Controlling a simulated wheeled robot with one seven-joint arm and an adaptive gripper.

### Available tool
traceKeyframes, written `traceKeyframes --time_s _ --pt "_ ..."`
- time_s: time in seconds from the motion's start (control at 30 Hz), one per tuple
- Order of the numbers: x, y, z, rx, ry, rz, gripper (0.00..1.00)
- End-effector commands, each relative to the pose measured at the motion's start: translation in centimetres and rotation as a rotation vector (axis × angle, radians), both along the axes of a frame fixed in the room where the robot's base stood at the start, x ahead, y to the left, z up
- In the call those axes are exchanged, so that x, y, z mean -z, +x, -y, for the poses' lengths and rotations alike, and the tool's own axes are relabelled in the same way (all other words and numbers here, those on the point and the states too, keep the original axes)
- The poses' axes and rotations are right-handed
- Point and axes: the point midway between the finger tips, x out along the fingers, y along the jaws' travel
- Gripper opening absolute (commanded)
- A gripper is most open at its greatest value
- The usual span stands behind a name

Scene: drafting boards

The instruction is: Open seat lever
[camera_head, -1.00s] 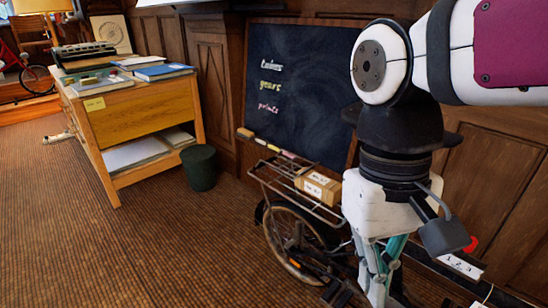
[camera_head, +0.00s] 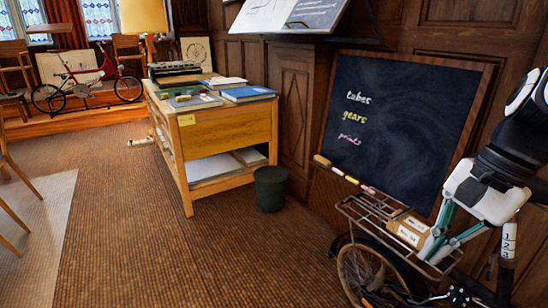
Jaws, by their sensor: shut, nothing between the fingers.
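A bicycle (camera_head: 375,275) stands at the lower right, partly cut off by the frame's bottom. A dark post with a white label reading 1 2 3 (camera_head: 508,240) rises at the right of the bicycle. I cannot make out a seat lever; the arm and the frame edge hide part of that area. My gripper (camera_head: 431,254) is shut and empty. Its teal and white fingers point down and left, in front of the rear rack (camera_head: 352,208) beside a cardboard box (camera_head: 408,230). I cannot tell whether they touch the box.
A chalkboard (camera_head: 400,125) leans on the panelled wall behind the bicycle. A wooden desk (camera_head: 235,130) with books and a dark green bin (camera_head: 271,188) stand left of it. A red bicycle (camera_head: 85,80) stands at the far left. The carpet in the middle is clear.

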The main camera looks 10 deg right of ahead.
Motion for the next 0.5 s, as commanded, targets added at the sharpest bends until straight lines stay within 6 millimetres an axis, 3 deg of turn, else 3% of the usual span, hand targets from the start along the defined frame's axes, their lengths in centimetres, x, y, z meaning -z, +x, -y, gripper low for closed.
traceKeyframes --time_s 0.03,0.13,0.27,0.5 --pt "0.0 0.5 2.3 0.109 0.031 -0.009 0.0" --pt "0.5 1.2 6.6 0.319 0.092 -0.02 0.0" --pt "1.6 1.0 12.8 0.594 0.173 -0.026 0.0" --pt "4.7 -3.1 24.0 1.082 0.331 -0.023 0.0"
